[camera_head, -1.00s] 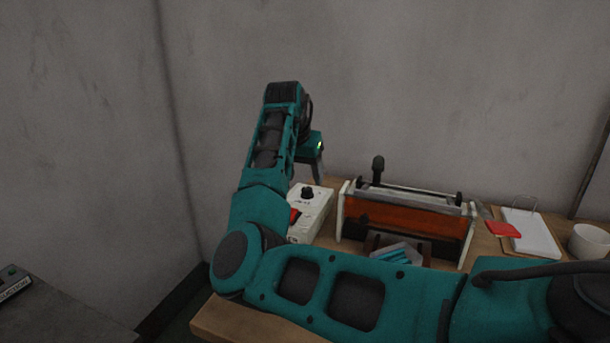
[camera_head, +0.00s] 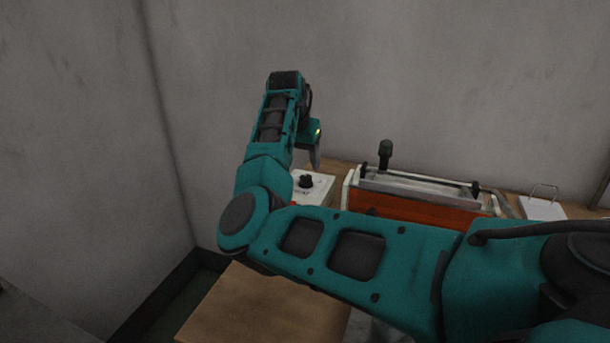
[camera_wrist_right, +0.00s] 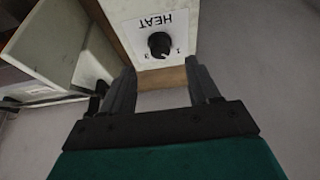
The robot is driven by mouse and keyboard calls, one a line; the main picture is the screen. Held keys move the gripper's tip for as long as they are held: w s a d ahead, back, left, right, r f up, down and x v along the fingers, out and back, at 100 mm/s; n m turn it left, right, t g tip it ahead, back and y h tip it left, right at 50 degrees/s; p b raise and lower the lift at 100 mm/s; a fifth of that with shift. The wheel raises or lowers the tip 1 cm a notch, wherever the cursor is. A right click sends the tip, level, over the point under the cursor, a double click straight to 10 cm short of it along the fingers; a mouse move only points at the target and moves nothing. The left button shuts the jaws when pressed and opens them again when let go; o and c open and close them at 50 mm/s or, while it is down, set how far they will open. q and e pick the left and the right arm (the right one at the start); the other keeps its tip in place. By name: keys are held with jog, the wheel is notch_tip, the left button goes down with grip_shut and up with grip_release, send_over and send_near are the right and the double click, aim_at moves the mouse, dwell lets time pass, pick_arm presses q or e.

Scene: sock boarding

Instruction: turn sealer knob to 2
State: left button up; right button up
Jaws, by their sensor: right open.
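The black sealer knob (camera_head: 306,181) stands on top of a white control box (camera_head: 322,187). In the right wrist view the knob (camera_wrist_right: 160,44) shows beside a label reading HEAT, with small marks around it. I cannot tell its exact setting. My right gripper (camera_wrist_right: 163,82) is open and empty, its two fingers apart, with the knob between and beyond the fingertips, not touched. In the head view the right gripper (camera_head: 315,158) points down just above and behind the box. My left gripper is not in view.
The sealer body (camera_head: 425,209) with an orange front and a black-knobbed handle stands right of the box. A white clipboard (camera_head: 541,208) lies farther right. My right arm hides much of the wooden table (camera_head: 265,310). Grey walls rise behind and left.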

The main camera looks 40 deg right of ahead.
aim_at(306, 176)
jog(key=x, duration=0.6)
jog(key=shift+w+d+f+b, duration=0.1)
jog(key=shift+f+b, duration=0.05)
jog(key=shift+b, duration=0.2)
jog(key=c, duration=1)
